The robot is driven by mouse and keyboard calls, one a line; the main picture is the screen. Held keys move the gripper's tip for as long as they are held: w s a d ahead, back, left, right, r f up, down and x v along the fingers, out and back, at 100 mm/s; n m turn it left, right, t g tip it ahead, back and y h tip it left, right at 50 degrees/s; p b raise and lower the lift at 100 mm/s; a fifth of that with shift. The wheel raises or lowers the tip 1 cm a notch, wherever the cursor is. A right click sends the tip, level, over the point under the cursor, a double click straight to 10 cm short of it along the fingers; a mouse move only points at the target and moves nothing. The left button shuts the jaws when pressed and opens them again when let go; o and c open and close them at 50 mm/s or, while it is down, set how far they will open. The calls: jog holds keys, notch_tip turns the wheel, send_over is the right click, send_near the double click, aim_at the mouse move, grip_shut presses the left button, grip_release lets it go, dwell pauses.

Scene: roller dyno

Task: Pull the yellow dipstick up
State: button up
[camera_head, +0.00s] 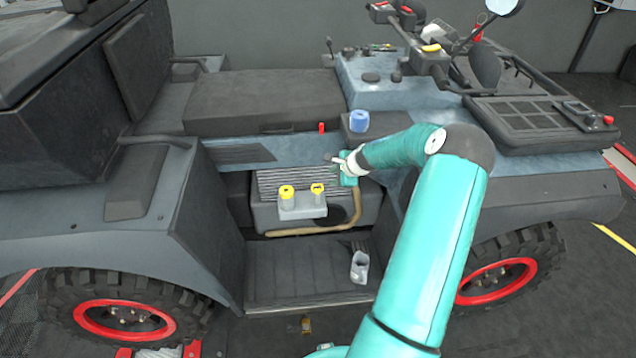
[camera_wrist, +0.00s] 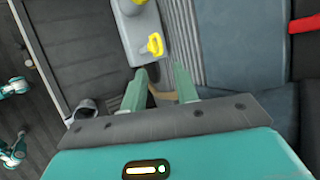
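The yellow dipstick (camera_head: 318,189) stands on the right part of a light grey block (camera_head: 302,212) in the vehicle's side bay. In the wrist view its looped yellow handle (camera_wrist: 155,45) shows just beyond the fingertips, on the grey block (camera_wrist: 134,32). A rounder yellow cap (camera_head: 286,192) sits left of it on the same block. My gripper (camera_head: 335,159) is above and right of the dipstick in the head view. In the wrist view my gripper (camera_wrist: 162,73) has its two fingers apart, with nothing between them. The handle is not between the fingers.
A red lever (camera_head: 321,127) and a blue cap (camera_head: 359,121) stand above the bay. A brown hose (camera_head: 310,231) curves below the block. A grey cup (camera_head: 360,266) stands on the footwell floor (camera_head: 300,275). The seat (camera_head: 262,100) overlooks the bay.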

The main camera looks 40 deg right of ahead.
jog(key=x, duration=1)
jog(key=shift+w+f, duration=0.15)
jog(key=shift+w, duration=0.05)
jog(key=shift+a, duration=0.1)
grip_shut()
